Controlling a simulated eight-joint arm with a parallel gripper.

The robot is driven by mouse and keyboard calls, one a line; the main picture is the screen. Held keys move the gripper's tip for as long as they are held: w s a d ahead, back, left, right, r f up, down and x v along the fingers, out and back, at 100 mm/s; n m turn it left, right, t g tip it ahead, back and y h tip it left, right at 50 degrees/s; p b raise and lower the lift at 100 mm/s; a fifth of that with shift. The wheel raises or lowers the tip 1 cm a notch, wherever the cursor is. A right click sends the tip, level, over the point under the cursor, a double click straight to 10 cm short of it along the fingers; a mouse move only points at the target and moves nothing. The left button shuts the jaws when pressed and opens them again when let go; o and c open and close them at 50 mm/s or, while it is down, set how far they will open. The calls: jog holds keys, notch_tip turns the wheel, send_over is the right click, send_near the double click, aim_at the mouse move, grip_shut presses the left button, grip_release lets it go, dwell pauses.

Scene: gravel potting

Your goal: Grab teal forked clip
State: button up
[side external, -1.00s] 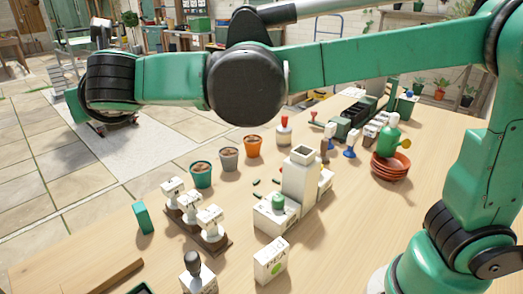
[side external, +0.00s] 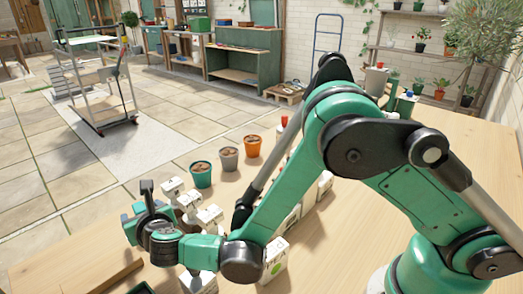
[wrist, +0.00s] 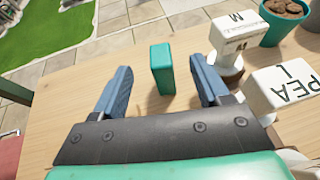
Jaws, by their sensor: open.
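In the wrist view a teal upright piece (wrist: 161,69), likely the teal forked clip, stands on the wooden table. It looks like a plain narrow block from here; I cannot see a fork. My gripper (wrist: 160,66) is open, with one blue-grey finger to the left of the piece and one to the right. The piece is apart from both fingers and appears a little beyond them. In the side view my gripper (side external: 148,205) is low over the table's left part, and my arm largely hides the piece there.
White labelled stamps stand close to the right finger, one marked M (wrist: 238,32) and one marked PEA (wrist: 283,92). Teal (side external: 201,174), grey (side external: 228,158) and orange (side external: 253,146) pots stand farther back. The table is clear left of the piece, with its edge beyond.

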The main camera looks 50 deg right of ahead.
aim_at(139, 207)
jog(key=shift+x, duration=1.75)
grip_shut()
